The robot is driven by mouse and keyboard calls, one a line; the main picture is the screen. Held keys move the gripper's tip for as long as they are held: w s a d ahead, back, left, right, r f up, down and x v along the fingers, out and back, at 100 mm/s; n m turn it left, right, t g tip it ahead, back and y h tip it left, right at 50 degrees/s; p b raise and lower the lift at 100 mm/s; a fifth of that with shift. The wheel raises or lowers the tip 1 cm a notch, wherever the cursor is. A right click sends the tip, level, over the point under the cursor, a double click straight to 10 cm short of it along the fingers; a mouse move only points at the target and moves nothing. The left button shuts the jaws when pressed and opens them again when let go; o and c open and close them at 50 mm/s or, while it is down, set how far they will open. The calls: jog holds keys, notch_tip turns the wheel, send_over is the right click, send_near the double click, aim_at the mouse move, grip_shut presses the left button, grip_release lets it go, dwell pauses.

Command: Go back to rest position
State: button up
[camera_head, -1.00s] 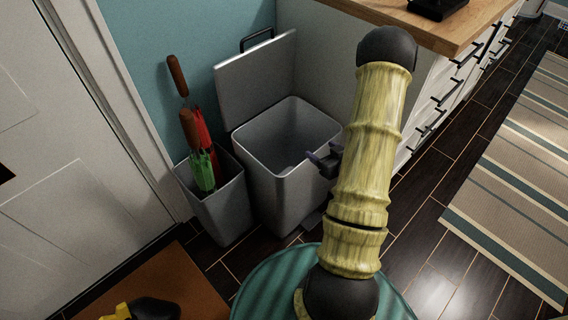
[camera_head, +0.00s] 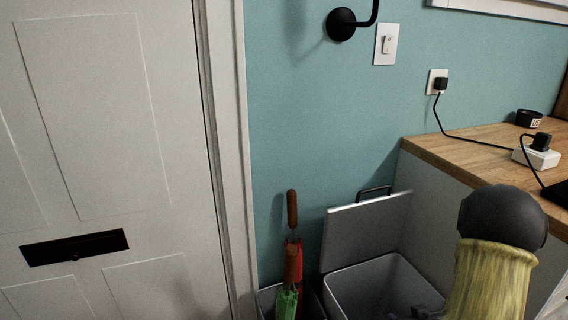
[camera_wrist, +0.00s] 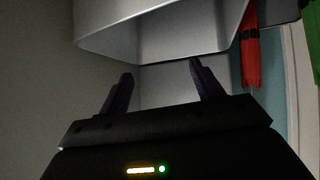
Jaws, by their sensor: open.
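My gripper (camera_wrist: 161,75) is open and empty in the wrist view, its two dark fingers spread apart. The grey bin (camera_wrist: 185,45) fills the upper part of that view beyond the fingers. In the head view, the bin (camera_head: 345,283) stands with its lid (camera_head: 365,237) raised. A small dark part of my gripper (camera_head: 426,313) shows at the bin's right side near the bottom edge. My arm's pale yellow link and dark joint rise at the lower right and hide part of the bin and cabinet.
A holder with a red umbrella (camera_head: 299,262) and a green umbrella (camera_head: 286,302) stands left of the bin. A white door (camera_head: 110,130) is at left. A wooden counter (camera_head: 460,156) with a power strip (camera_head: 537,157) and cables is at right.

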jog(key=s+a+r+m+g, duration=0.1)
jog(key=s+a+r+g, duration=0.4)
jog(key=a, duration=0.4)
jog(key=s+a+r+g, duration=0.2)
jog(key=s+a+r, duration=0.35)
jog(key=a, duration=0.25)
notch_tip(320, 180, up, 35)
jog(key=s+p, duration=0.1)
jog(key=p, duration=3.4)
jog(key=shift+a+g+p, duration=0.15)
jog(key=shift+g+p, duration=0.15)
jog(key=shift+p, duration=0.05)
